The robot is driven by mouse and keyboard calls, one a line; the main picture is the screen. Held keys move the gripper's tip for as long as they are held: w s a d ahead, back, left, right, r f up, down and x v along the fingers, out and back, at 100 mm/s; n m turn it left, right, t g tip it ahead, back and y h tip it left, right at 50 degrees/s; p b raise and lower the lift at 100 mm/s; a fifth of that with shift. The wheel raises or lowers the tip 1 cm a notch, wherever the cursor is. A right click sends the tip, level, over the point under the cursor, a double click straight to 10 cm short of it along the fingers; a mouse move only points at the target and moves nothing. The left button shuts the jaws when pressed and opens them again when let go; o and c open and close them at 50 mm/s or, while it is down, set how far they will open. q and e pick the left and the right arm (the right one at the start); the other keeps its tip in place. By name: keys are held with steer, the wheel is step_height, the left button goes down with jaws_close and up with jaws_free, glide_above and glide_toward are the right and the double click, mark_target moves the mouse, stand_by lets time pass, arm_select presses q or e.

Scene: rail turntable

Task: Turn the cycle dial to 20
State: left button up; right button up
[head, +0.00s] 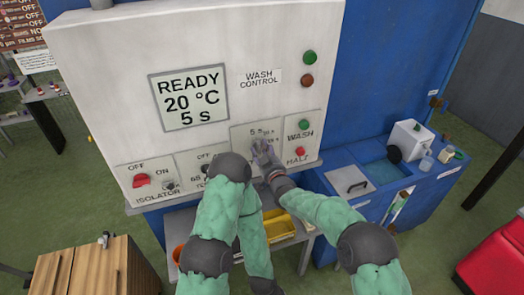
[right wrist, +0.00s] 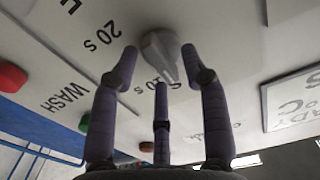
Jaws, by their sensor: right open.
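The cycle dial (right wrist: 160,50) is a light grey knob on the white control panel (head: 110,70). In the right wrist view its narrow end points down the picture, toward a partly hidden label; a "20 s" label (right wrist: 103,36) lies to its left. My right gripper (head: 264,153) is at the dial's plate in the head view and hides most of the knob. In the right wrist view its open fingers (right wrist: 162,66) are spread around the knob; contact cannot be told. The display (head: 188,100) reads READY, 20 °C, 5 s. My left gripper is out of sight; its arm bends in front of the panel.
Right of the dial are the green WASH button (head: 304,124) and red HALT button (head: 300,152). A red isolator switch (head: 141,180) is at lower left. A yellow tray (head: 279,222) sits below the panel, and a blue sink unit (head: 385,172) stands to the right.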

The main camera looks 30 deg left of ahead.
jaws_close()
stand_by(0.3)
steer(key=shift+s+a+f+m+b, duration=0.1)
steer(key=shift+f+m+b, duration=0.1)
steer(key=shift+m+b, duration=3.25)
steer(key=shift+f+m+b, duration=0.25)
steer(key=shift+m+b, duration=1.1)
steer(key=shift+m, duration=4.2)
steer(key=shift+s+a+f+m+b, duration=0.1)
steer(key=shift+f+m+b, duration=0.1)
steer(key=shift+m+b, duration=3.25)
steer(key=shift+m+p, duration=1)
steer(key=shift+m, duration=0.25)
